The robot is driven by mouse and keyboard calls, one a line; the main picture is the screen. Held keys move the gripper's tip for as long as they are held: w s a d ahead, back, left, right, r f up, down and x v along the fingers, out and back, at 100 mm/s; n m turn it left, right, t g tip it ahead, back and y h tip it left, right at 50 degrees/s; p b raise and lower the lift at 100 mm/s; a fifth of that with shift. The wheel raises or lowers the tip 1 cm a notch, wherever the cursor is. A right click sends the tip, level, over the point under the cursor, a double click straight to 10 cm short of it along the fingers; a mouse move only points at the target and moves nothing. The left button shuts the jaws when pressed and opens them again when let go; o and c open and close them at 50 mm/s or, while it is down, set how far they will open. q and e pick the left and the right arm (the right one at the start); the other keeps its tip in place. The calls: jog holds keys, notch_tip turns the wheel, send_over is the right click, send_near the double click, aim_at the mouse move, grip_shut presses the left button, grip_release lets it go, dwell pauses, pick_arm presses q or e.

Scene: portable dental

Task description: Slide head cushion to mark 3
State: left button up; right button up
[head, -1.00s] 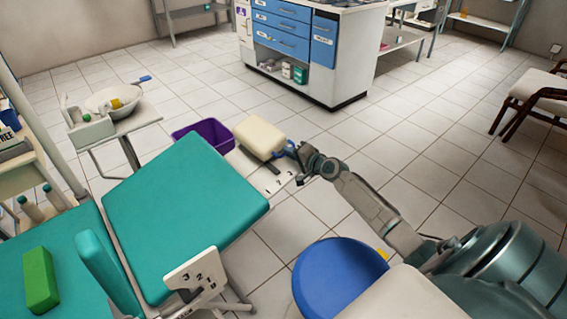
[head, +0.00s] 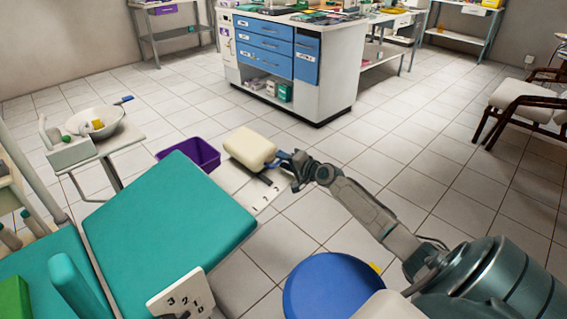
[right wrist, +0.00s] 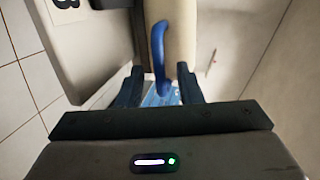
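The head cushion (head: 249,148) is a cream pad beyond the far end of the teal dental chair (head: 165,220). A white plate (head: 258,193) with numbers and a dark slot or pointer lies beside it, towards me. My right gripper (head: 287,160) is at the cushion's right end, around its blue handle. In the right wrist view the blue handle (right wrist: 158,45) stands between the two dark fingers, with gaps on both sides, so the gripper is open. A "3" is partly visible on a pale plate (right wrist: 85,45) there. My left gripper is out of view.
A purple bin (head: 190,153) stands left of the cushion. A second numbered plate (head: 172,291) is on the chair's near side. A blue round stool seat (head: 331,287) is close in front.

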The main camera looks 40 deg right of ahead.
jog(key=shift+a, duration=0.1)
jog(key=shift+s, duration=0.5)
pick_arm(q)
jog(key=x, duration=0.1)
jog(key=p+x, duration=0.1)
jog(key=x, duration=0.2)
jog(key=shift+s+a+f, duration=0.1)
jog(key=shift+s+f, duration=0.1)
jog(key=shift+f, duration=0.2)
pick_arm(e)
jog(key=v, duration=1)
jog(key=shift+w+r, duration=0.1)
jog(key=shift+w, duration=0.05)
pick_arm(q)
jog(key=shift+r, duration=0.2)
